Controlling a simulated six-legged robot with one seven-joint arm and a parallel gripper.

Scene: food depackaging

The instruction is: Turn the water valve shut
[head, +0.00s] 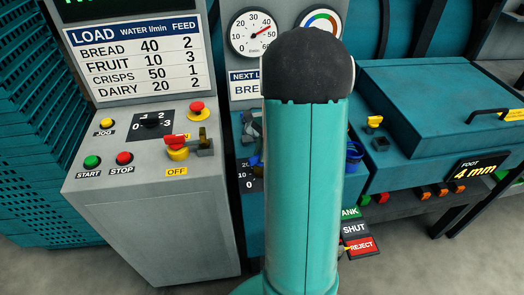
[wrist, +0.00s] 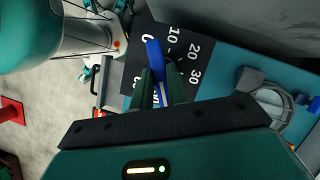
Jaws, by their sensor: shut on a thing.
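The blue valve handle (wrist: 154,55) is in the wrist view, over a black scale plate (wrist: 181,42) marked with 10, 20 and 30. Its tip points to the left of the 10 mark. My gripper (wrist: 161,80) is shut on the blue handle, with one dark finger on each side. The handle's pivot is hidden by the fingers. In the head view my arm covers most of the valve area; part of the black scale plate (head: 249,180) shows left of it.
A grey control console (head: 150,215) with buttons and a red-yellow switch (head: 177,148) stands left of my arm. A round gauge (head: 256,33) is behind. A teal machine with a lid (head: 435,95) stands right. In the wrist view a grey round fitting (wrist: 268,100) is close on the right.

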